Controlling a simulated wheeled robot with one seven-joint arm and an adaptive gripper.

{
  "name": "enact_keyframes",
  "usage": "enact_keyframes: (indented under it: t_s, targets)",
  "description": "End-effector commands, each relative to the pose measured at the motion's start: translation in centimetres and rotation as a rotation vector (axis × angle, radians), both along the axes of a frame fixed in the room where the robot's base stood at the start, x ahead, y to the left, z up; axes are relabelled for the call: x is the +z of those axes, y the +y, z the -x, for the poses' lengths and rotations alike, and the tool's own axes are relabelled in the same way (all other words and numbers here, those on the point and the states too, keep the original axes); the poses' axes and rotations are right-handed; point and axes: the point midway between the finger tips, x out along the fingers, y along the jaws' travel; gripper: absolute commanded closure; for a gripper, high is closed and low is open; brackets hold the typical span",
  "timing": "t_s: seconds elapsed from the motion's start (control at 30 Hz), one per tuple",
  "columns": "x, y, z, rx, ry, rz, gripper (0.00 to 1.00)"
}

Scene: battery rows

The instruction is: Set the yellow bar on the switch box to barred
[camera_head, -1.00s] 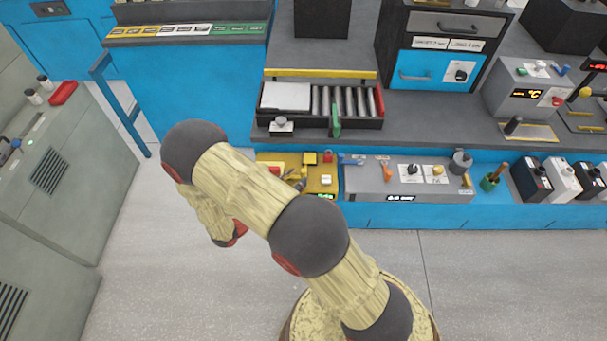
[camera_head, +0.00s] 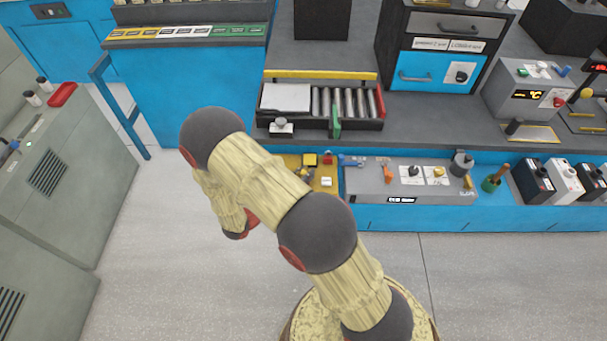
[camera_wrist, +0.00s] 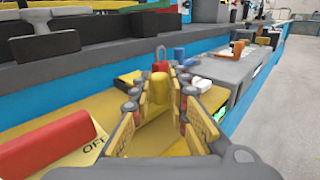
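The yellow switch box (camera_head: 294,160) lies on the bench, partly hidden by my arm in the head view. In the wrist view its yellow top (camera_wrist: 60,108) carries a red handle (camera_wrist: 45,140) beside a plate reading OFF. A yellow upright piece, seemingly the bar (camera_wrist: 157,88), stands between the fingers of my gripper (camera_wrist: 160,86). The fingers are apart, one on each side of it; whether they touch it I cannot tell. A red padlock-like piece (camera_wrist: 160,57) shows just beyond. The bar's lower part and its setting are not readable.
A grey panel (camera_head: 365,183) with knobs adjoins the box on the right. A roller tray (camera_head: 270,121) with a green lever stands behind. A white button (camera_wrist: 197,86) and a small green display (camera_wrist: 221,114) are right of my fingers.

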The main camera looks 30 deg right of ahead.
Motion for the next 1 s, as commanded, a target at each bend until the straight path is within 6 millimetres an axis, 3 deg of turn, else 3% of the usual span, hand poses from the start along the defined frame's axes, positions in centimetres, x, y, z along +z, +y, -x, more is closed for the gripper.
enact_keyframes:
  t_s: [0.27, 0.87, 1.0]
  targets:
    - [0.0, 0.0, 0.0, 0.000, 0.000, 0.000, 1.00]
    - [0.0, 0.1, 0.0, 0.000, -0.001, -0.001, 1.00]
    - [0.0, 1.2, -0.8, 0.001, -0.003, -0.001, 1.00]
